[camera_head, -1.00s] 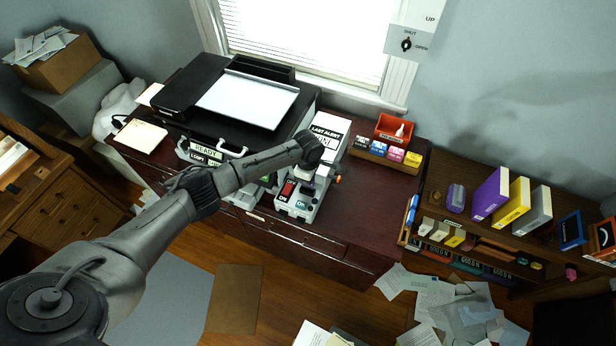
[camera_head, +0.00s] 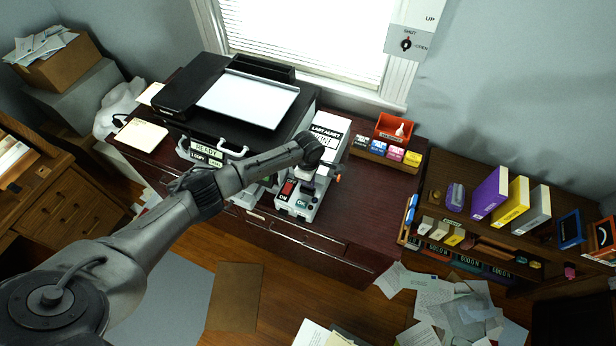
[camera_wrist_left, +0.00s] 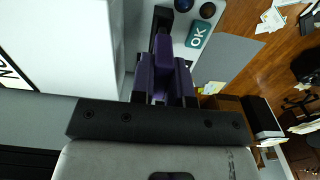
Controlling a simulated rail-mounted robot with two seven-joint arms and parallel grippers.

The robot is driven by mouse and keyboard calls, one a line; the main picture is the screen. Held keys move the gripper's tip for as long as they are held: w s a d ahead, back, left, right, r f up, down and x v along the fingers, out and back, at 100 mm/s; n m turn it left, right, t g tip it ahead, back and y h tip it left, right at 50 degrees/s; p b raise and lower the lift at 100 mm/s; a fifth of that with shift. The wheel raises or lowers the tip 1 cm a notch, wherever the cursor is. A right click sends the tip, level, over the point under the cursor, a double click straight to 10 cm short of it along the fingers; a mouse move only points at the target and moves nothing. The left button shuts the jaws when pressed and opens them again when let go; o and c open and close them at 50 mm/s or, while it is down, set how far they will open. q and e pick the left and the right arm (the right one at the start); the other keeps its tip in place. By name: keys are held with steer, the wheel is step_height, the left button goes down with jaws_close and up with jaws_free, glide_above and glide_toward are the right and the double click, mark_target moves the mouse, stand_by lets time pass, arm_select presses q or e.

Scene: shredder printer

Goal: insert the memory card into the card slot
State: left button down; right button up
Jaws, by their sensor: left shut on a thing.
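My left gripper (camera_head: 309,178) is over the small grey-white machine on the dark cabinet, pointing down. In the left wrist view, its purple fingers (camera_wrist_left: 167,82) are closed together on a small thing, probably the memory card, which the fingers mostly hide. The machine (camera_head: 296,214) has a red panel and a green OK button (camera_head: 302,204); the OK button also shows in the left wrist view (camera_wrist_left: 198,36). A dark narrow strip lies just beyond the fingertips there. I cannot tell whether it is the card slot, nor whether the card touches it. My right gripper is out of view.
A black printer (camera_head: 190,90) stands left of the machine. A white box lettered LAST ALERT (camera_head: 328,128) rises behind it. An orange tray (camera_head: 393,130) and colored cartridges (camera_head: 393,154) sit at the back right. The cabinet top to the right (camera_head: 360,205) is clear.

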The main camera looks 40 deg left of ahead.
arm_select(q)
steer(key=shift+f+b, duration=0.45)
steer(key=shift+f, duration=0.9)
steer(key=c, duration=1)
jaws_free()
steer(key=shift+c, duration=0.2)
steer(key=shift+r, duration=0.45)
step_height(320, 180, up, 13)
steer(key=p, duration=0.1)
steer(key=shift+f, duration=0.1)
